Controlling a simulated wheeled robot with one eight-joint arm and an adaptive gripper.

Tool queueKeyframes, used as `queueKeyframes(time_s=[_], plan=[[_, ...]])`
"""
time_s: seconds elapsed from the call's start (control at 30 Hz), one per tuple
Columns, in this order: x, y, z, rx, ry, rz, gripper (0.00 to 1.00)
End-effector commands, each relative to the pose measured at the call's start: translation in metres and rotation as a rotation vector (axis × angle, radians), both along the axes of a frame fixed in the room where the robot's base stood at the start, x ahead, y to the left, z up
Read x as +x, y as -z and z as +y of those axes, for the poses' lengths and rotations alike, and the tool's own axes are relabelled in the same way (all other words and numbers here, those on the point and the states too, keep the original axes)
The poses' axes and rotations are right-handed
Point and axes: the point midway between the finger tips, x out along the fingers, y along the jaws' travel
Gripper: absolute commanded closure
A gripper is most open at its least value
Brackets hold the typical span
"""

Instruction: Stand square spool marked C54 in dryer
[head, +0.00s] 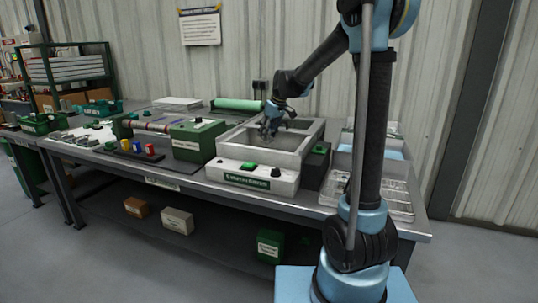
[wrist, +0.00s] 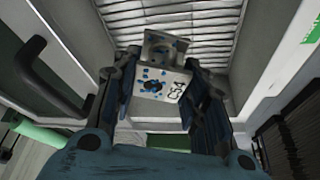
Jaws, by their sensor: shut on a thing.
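My gripper (head: 271,127) is over the open dryer (head: 258,162), a pale grey box on the bench. In the wrist view its two fingers (wrist: 160,78) are shut on the sides of a square spool (wrist: 150,90). The spool has a white face with blue spots and the mark C54, which reads sideways. A second, greyer square flange shows behind that face. The dryer's slatted inside (wrist: 190,18) and pale walls surround the spool in the wrist view. I cannot tell whether the spool touches the dryer's floor. In the head view the spool is too small to make out.
A green box (head: 198,140) stands close to the dryer's left. A dark box with a green top (head: 316,165) and a wire rack (head: 400,200) are at its right. A green roll (head: 238,104) lies behind. A dark handle (wrist: 50,75) shows at left in the wrist view.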

Motion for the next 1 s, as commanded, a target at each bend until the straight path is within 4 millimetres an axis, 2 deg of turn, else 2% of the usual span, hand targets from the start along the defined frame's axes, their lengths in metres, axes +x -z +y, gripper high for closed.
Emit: queueKeyframes(time_s=[0.1,0.37,0.6,0.73,1.0], plan=[[0.001,0.021,-0.002,0.000,0.002,0.000,0.89],[0.002,0.044,-0.005,0.000,0.008,0.000,0.89],[0.002,0.074,-0.007,0.000,0.009,0.001,0.89],[0.002,0.082,-0.007,0.000,0.010,0.000,0.89],[0.002,0.082,-0.007,0.000,0.010,0.000,0.89]])
